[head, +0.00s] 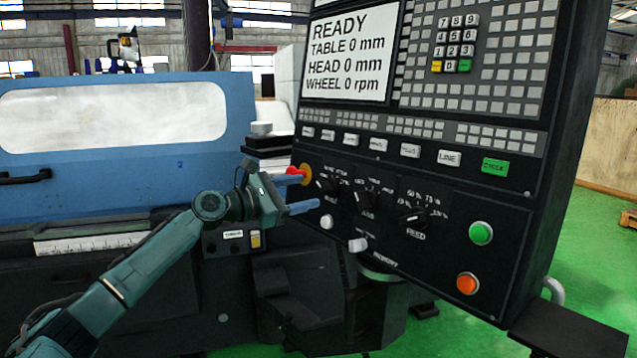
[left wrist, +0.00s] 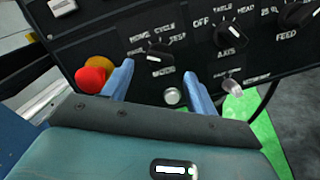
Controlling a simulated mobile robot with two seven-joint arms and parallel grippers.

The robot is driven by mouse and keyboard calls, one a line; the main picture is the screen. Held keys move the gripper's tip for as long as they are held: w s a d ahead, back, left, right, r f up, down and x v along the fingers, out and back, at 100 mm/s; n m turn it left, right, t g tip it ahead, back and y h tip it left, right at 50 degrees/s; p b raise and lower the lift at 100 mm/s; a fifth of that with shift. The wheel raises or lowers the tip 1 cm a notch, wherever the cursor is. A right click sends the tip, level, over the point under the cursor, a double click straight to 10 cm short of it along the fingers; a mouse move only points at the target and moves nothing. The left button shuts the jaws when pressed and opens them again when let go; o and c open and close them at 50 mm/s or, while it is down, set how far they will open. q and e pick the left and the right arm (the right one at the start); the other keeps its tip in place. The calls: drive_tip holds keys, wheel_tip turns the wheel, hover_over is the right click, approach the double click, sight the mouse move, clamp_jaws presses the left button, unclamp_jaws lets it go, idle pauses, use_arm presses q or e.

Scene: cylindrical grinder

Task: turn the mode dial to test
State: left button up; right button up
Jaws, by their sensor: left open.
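The mode dial (head: 327,186) is a black knob on the dark control panel, left of the axis dial (head: 364,198) and the feed dial (head: 412,216). In the left wrist view the mode dial (left wrist: 159,52) has labels around it, with TEST at its upper right. I cannot tell surely where its pointer stands. My left gripper (head: 304,193) is open, its blue fingers pointing at the panel just left of the dial. In the left wrist view the gripper (left wrist: 158,69) has a finger to each side below the dial, apart from it. My right gripper is not in view.
A red emergency button (left wrist: 91,79) on a yellow base sits close to the left finger in the wrist view. A white button (left wrist: 172,96) lies below the mode dial. The screen (head: 348,56) reads READY. Green (head: 480,233) and orange (head: 467,283) buttons are further right.

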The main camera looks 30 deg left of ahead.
sight(320, 188)
use_arm(q)
drive_tip(key=x, duration=0.5)
drive_tip(key=shift+p, duration=0.35)
drive_tip(key=shift+c, duration=0.6)
drive_tip(key=c, duration=0.9)
